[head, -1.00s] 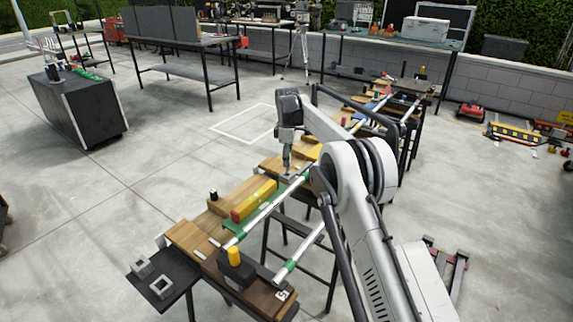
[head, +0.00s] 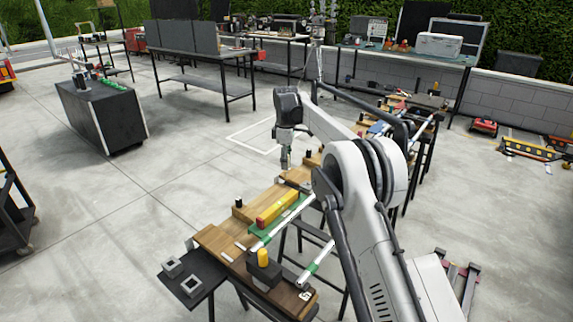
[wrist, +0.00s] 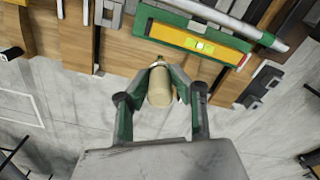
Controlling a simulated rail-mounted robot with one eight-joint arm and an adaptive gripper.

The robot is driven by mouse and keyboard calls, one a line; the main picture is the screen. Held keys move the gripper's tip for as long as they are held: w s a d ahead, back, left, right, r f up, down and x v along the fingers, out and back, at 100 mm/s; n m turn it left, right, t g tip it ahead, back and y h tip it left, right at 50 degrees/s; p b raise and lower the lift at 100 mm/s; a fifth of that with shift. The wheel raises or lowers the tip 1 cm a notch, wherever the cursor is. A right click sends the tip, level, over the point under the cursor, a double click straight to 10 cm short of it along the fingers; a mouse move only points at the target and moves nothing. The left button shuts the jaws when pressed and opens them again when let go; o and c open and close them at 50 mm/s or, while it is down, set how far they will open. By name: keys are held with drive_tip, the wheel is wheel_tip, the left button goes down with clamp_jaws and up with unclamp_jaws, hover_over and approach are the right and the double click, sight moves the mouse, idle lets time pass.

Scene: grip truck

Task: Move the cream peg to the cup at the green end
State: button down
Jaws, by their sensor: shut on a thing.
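The cream peg (wrist: 160,88) is held between the two green-and-dark fingers of my gripper (wrist: 159,72), in the middle of the wrist view. In the head view my gripper (head: 286,163) hangs beside the far part of the wooden bench (head: 215,238), and the peg is too small to make out. Small dark cup-like pieces stand along the bench edge, one (head: 238,203) left of the yellow level and one (head: 307,153) near my gripper. I cannot tell which is the cup at the green end.
A yellow level (head: 277,209) with a red end lies on a green strip, beside a metal rail. It also shows in the wrist view (wrist: 190,40). A yellow cylinder (head: 263,257) stands in a dark block. Open concrete floor lies left of the bench.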

drive_tip(key=shift+r+p, duration=1.55)
drive_tip(key=shift+r, duration=1.35)
drive_tip(key=shift+f, duration=0.1)
